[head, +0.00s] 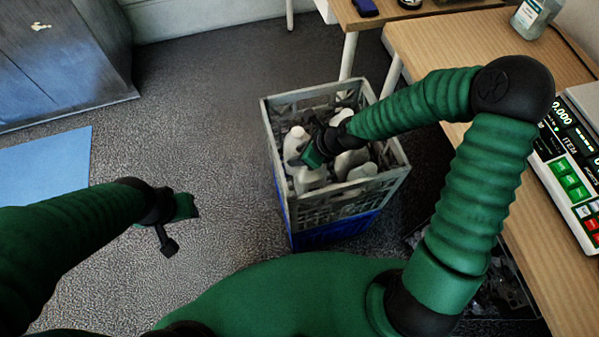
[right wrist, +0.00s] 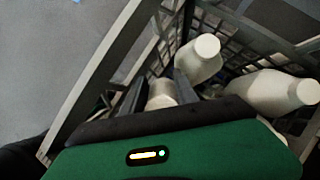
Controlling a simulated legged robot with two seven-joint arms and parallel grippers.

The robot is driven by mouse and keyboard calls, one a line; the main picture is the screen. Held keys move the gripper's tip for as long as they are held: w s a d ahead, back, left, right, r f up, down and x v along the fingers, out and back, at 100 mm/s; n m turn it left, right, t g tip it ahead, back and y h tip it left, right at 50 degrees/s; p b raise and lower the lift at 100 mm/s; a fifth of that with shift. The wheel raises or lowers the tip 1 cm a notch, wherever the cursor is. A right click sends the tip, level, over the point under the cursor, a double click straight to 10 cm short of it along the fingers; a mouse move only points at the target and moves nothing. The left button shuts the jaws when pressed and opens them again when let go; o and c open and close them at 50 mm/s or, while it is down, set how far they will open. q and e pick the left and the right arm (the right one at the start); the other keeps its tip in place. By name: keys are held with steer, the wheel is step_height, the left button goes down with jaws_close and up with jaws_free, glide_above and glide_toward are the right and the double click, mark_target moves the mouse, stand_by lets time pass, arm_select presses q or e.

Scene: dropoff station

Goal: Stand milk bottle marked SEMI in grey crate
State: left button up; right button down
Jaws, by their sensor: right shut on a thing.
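The grey crate (head: 281,102) stands on the floor, on top of something blue, with several white bottles inside. My right gripper (head: 305,150) reaches down into the crate from the right. In the right wrist view my right gripper (right wrist: 160,93) is shut on a white bottle (right wrist: 162,92), mostly hidden behind the gripper body. A white bottle (right wrist: 198,60) stands close beyond it, and another bottle (right wrist: 270,92) leans or lies to the right. No SEMI mark can be read on any bottle. My left gripper (head: 178,226) hangs over the floor, left of the crate; its jaws are unclear.
A blue base (head: 337,232) shows under the grey crate. A wooden table (head: 440,40) with a scale (head: 570,165) and a clear bottle (head: 535,15) is at the right. A dark cabinet (head: 60,60) and a blue mat (head: 45,165) are at the left. Floor between is clear.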

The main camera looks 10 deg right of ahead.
step_height(320, 180, down, 7)
steer(key=b, duration=0.2)
steer(key=shift+r+b, duration=0.15)
steer(key=shift+b, duration=0.25)
steer(key=c, duration=0.9)
jaws_free()
steer(key=shift+a, duration=0.1)
steer(key=p+v, duration=0.7)
steer(key=v, duration=0.4)
steer(key=shift+r, duration=0.4)
steer(key=shift+s+d+r, duration=0.1)
steer(key=shift+d+r, duration=0.05)
steer(key=shift+d, duration=0.05)
